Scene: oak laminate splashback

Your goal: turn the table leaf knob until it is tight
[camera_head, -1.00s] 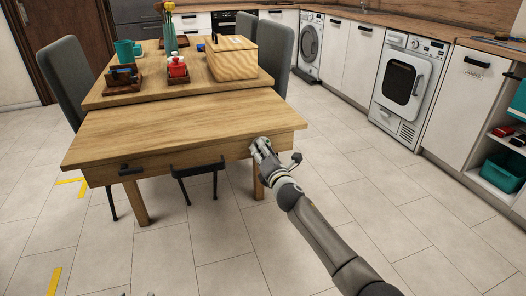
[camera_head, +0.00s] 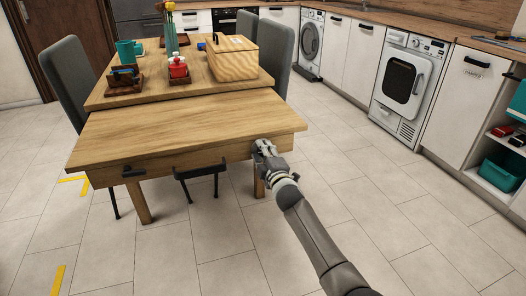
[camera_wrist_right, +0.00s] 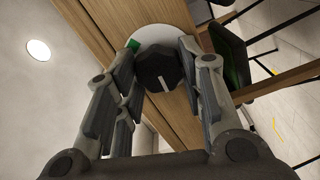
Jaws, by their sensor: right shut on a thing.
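The table leaf (camera_head: 180,125) is the lower wooden panel at the near end of the table. In the right wrist view the knob (camera_wrist_right: 158,72) is dark and faceted, with a white pointer line, on a round white plate (camera_wrist_right: 160,35) with a green mark (camera_wrist_right: 133,44) at its upper left. The plate is on the wooden edge. My right gripper (camera_head: 264,150) is at the leaf's right front corner and hides the knob in the head view. In the wrist view its fingers (camera_wrist_right: 163,75) are shut on the knob from both sides. My left gripper is not in view.
The upper tabletop (camera_head: 195,92) carries a wooden box (camera_head: 232,62), a red pot (camera_head: 177,68) and a teal cup (camera_head: 126,52). Grey chairs (camera_head: 76,78) stand at the sides. The floor to the right is clear.

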